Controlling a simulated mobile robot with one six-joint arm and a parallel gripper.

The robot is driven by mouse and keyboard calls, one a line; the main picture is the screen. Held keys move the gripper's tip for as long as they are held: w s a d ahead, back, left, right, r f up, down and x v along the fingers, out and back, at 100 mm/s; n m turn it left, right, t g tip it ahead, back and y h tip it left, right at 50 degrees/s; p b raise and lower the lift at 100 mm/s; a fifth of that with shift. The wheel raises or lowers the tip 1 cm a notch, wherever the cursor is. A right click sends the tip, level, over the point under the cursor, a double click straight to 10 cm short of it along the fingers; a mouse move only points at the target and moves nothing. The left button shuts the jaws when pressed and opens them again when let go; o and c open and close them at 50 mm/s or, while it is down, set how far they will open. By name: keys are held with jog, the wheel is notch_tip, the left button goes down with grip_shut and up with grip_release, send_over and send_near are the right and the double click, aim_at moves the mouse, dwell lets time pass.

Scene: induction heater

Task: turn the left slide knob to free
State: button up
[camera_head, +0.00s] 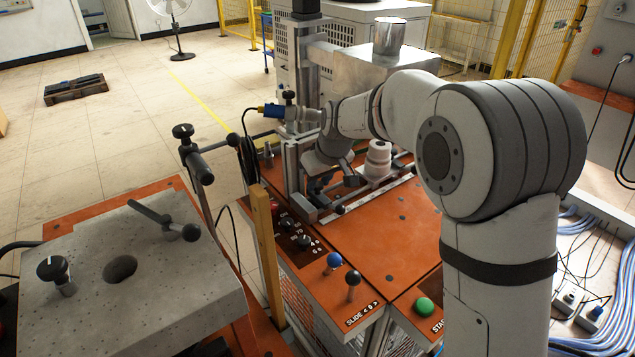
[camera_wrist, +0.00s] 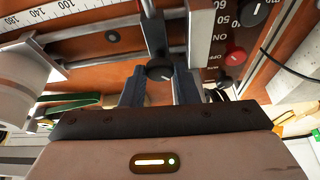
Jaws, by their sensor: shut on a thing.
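The slide knob (camera_wrist: 160,69), small, round and black with a pale mark on its edge, shows in the wrist view between the two fingers of my gripper (camera_wrist: 160,88). The fingers are shut on it from both sides. Behind it runs a dark post and a metal bar. In the head view my gripper (camera_head: 325,185) reaches down to the slide rail at the back of the orange bench, and I cannot make out the gripped knob there. Whether the knob is at free cannot be told.
A white scale (camera_wrist: 60,13) runs along the bench in the wrist view. A white stepped cylinder (camera_head: 378,160) stands right of my gripper. A metal upright stands on its left. Blue (camera_head: 334,259) and black (camera_head: 352,279) ball levers and a green button (camera_head: 424,306) are in front.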

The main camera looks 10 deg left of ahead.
jog(key=n, duration=0.1)
jog(key=n+g+b, duration=0.1)
jog(key=n, duration=0.1)
jog(key=n+y+b, duration=0.1)
jog(key=shift+w+d+f+n, duration=0.1)
jog(key=shift+w+d+n, duration=0.05)
jog(key=shift+w+n, duration=0.15)
jog(key=shift+n+g+b, duration=0.65)
jog(key=shift+n+g, duration=0.25)
jog(key=shift+n, duration=1)
jog(key=o, duration=1)
jog(key=v, duration=0.8)
jog(key=shift+w, duration=0.1)
